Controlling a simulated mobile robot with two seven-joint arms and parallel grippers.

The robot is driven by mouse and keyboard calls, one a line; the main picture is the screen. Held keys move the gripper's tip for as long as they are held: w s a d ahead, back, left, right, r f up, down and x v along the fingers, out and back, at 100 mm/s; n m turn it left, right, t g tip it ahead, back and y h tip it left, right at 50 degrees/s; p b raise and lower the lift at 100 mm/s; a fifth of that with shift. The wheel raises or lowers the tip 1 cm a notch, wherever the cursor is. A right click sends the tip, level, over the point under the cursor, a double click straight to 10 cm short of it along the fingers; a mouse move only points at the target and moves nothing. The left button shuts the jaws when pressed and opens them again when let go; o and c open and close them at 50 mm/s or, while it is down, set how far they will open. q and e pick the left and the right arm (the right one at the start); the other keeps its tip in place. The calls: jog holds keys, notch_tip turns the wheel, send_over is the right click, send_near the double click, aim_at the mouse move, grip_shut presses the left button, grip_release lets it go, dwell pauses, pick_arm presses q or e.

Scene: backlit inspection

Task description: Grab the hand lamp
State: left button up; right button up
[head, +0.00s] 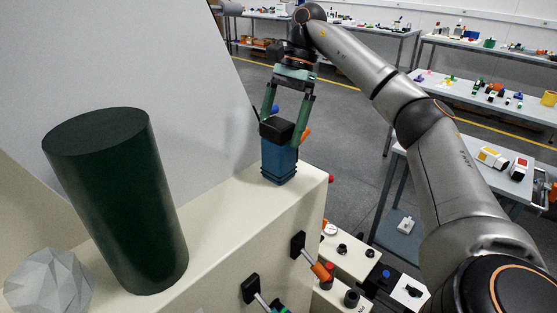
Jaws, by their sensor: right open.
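A blue block-shaped body with a black top, which looks like the hand lamp (279,161), stands upright on the cream ledge (235,205) near its far right end. My right gripper (283,128) comes down from above with its two green fingers apart. One finger is on the left and one on the right of the black top. I cannot tell whether either finger touches it. The fingers hide part of its upper sides. My left gripper is not in view.
A tall dark green cylinder (118,205) stands on the ledge at the left, with a pale faceted ball (49,284) beside it. A pale slanted panel (150,70) rises behind. Tables with small items stand farther back.

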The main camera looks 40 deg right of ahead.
aim_at(270, 170)
jog(key=shift+b+x, duration=0.3)
jog(key=shift+x, duration=2.35)
jog(key=shift+s, duration=0.1)
jog(key=shift+c, duration=0.4)
jog(key=c, duration=1.5)
